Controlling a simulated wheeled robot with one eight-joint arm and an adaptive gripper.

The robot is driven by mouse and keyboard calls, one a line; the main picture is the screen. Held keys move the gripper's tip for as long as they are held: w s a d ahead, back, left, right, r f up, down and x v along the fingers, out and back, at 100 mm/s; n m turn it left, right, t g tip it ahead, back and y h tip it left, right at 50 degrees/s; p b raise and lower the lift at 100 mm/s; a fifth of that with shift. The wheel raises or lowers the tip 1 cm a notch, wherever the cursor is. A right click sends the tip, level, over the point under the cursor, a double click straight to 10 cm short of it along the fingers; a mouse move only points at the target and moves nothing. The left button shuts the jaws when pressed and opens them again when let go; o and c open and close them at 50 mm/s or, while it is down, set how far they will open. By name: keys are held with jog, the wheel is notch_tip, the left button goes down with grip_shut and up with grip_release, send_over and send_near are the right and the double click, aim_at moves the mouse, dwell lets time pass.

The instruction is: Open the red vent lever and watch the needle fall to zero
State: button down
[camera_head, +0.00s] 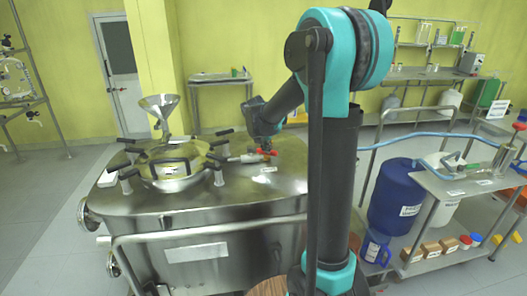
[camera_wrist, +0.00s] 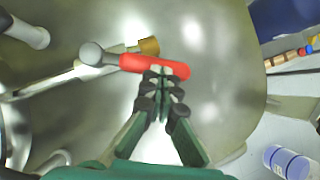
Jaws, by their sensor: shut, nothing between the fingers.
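The red vent lever (camera_wrist: 155,66) shows in the wrist view as a red handle joined to a grey fitting on a pipe above the steel vessel top. In the head view the red lever (camera_head: 264,152) is small, on top of the steel reactor (camera_head: 180,215). My gripper (camera_wrist: 162,72) is shut, its fingertips at the middle of the lever's near side. The tips overlap the lever in the picture; I cannot tell if they touch it. In the head view my gripper's tips (camera_head: 266,145) are right at the lever. No gauge needle is readable in either view.
A round lid (camera_head: 172,160) with black-handled clamps and a metal funnel (camera_head: 160,108) stand on the reactor, left of the lever. A steel cart (camera_head: 460,188) with a blue hose and a blue drum (camera_head: 397,197) is at right. Open floor lies at left.

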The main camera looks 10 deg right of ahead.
jog(key=shift+w+d, duration=0.5)
jog(key=shift+w, duration=0.2)
jog(key=shift+w+d, duration=0.45)
jog(key=shift+w, duration=0.2)
